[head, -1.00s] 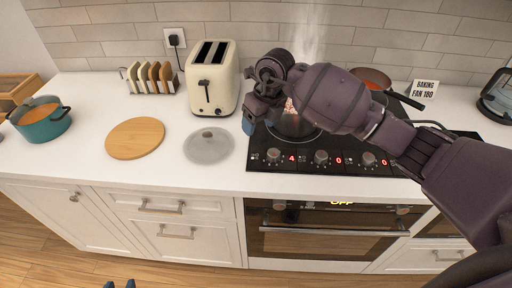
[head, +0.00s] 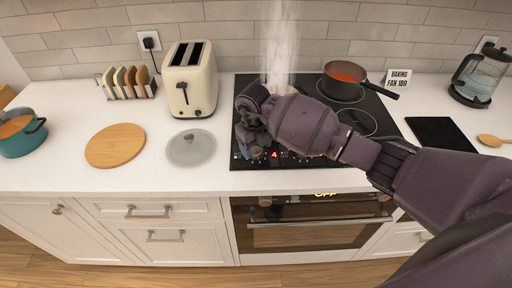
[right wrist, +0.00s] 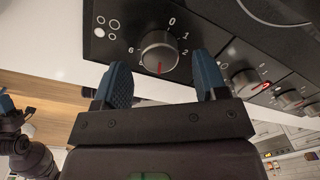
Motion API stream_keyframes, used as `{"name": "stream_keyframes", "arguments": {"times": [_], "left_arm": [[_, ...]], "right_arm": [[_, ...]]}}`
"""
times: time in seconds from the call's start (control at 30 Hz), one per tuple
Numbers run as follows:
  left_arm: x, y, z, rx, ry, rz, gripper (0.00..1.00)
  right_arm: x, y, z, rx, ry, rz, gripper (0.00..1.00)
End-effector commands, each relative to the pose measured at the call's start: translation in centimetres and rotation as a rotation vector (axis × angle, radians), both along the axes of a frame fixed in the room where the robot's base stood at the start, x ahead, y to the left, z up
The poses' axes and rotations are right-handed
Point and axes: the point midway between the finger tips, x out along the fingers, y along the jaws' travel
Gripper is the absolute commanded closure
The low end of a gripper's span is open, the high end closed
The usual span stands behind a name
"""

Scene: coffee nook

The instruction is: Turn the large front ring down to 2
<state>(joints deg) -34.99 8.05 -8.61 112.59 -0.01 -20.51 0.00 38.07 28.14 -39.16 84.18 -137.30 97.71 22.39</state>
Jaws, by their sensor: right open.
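The leftmost hob knob (right wrist: 160,52) is round and metallic in the right wrist view, with 0, 1, 2 and 6 readable around it. Its red mark is at the bottom, away from the 0. In the head view a red 4 (head: 274,155) glows on the control panel, and my gripper largely hides the knob. My right gripper (right wrist: 163,80) is open, its blue fingers on either side just short of the knob. It also shows over the hob's front left (head: 250,140).
Steam rises behind my right gripper, which hides its source. A pan of red food (head: 345,78) stands on the hob's back. Other knobs (right wrist: 245,82) sit beside the leftmost one. A glass lid (head: 190,148) and toaster (head: 190,80) stand left of the hob.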

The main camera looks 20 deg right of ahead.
Motion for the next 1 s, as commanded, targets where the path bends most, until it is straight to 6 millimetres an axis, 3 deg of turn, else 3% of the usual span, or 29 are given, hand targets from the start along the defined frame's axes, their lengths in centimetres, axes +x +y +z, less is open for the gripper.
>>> {"name": "stream_keyframes", "arguments": {"times": [0.2, 0.5, 0.83, 1.0], "left_arm": [[-0.2, 0.1, -0.1, 0.001, 0.006, 0.001, 0.57], [-0.2, 0.1, -0.1, 0.001, 0.005, 0.001, 0.57], [-0.1, 0.1, 0.3, 0.000, -0.002, 0.001, 0.57], [-0.1, 0.0, 0.2, 0.000, -0.002, 0.001, 0.57]], "right_arm": [[0.0, -0.1, -1.5, 0.000, 0.000, 0.000, 0.34], [0.0, -0.1, -1.7, 0.001, -0.001, 0.001, 0.34], [0.0, -0.1, -1.7, 0.001, -0.001, 0.001, 0.83], [0.0, -0.1, -1.7, 0.001, -0.001, 0.008, 0.83]]}}
